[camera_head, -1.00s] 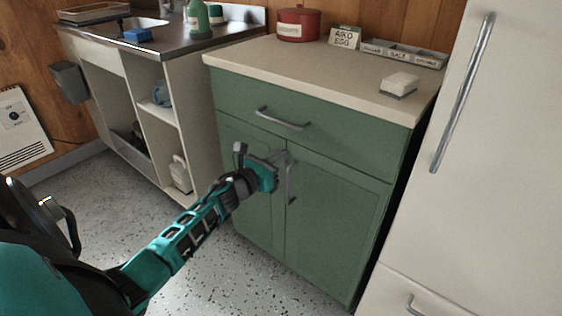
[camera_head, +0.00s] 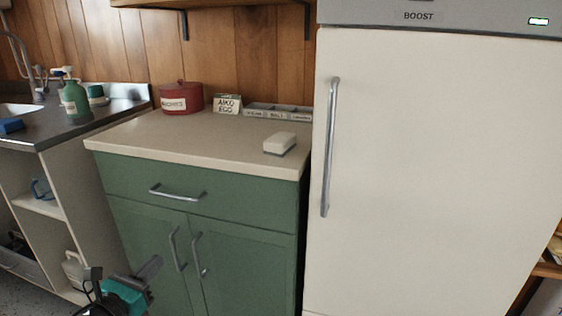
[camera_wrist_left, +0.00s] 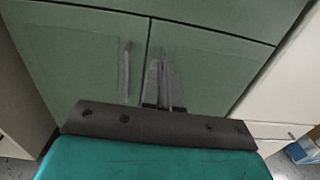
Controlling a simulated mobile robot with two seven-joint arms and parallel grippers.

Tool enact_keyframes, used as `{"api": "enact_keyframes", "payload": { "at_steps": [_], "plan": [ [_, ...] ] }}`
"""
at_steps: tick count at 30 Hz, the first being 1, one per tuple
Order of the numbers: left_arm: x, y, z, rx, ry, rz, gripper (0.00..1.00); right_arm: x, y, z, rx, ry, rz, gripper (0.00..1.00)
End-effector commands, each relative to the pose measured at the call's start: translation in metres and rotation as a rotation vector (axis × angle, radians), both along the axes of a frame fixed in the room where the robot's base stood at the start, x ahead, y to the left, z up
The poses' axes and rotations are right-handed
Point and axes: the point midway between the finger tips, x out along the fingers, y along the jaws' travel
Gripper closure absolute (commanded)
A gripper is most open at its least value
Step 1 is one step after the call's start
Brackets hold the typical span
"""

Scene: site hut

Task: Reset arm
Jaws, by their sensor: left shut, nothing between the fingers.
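My left gripper (camera_head: 152,268) is low at the left of the head view, in front of the green cabinet (camera_head: 245,205). Its fingers are shut and empty. In the left wrist view the shut fingers (camera_wrist_left: 162,82) point at the cabinet doors and overlap the right door handle (camera_wrist_left: 167,75). I cannot tell from that view how far off the handle is. In the head view the fingers appear left of both door handles (camera_head: 176,250). Both doors and the drawer look shut. My right gripper is not in view.
A tall white fridge (camera_head: 430,170) stands right of the cabinet. The counter (camera_head: 190,138) holds a red pot (camera_head: 181,98), a card (camera_head: 227,104), a sectioned tray (camera_head: 278,112) and a white block (camera_head: 280,143). A sink unit (camera_head: 100,115) with bottles is at left.

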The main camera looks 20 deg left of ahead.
Motion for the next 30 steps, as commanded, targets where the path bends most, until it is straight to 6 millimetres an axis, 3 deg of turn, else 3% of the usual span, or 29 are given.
{"api": "enact_keyframes", "payload": {
  "at_steps": [5,8,11,20,27,28,29,30],
  "plan": [
    [-0.002,-0.014,-0.003,-0.177,0.009,0.017,1.0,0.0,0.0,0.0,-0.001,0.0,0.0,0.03],
    [-0.008,-0.036,-0.009,-0.476,0.03,0.047,1.0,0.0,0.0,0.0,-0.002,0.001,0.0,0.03],
    [-0.017,-0.065,-0.02,-0.88,0.07,0.098,1.0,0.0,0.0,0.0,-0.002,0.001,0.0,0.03],
    [-0.065,-0.176,-0.059,-2.119,0.278,0.396,1.0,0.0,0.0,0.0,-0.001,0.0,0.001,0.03],
    [-0.124,-0.28,-0.07,-2.921,0.49,0.891,1.0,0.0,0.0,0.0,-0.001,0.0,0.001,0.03],
    [-0.129,-0.286,-0.062,2.941,-0.496,-0.934,1.0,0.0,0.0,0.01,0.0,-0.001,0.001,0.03],
    [-0.127,-0.279,-0.046,-2.952,0.482,0.927,1.0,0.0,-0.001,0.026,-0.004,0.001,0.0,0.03],
    [-0.127,-0.276,-0.037,-2.944,0.47,0.924,1.0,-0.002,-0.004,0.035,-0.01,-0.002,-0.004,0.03]
  ]
}}
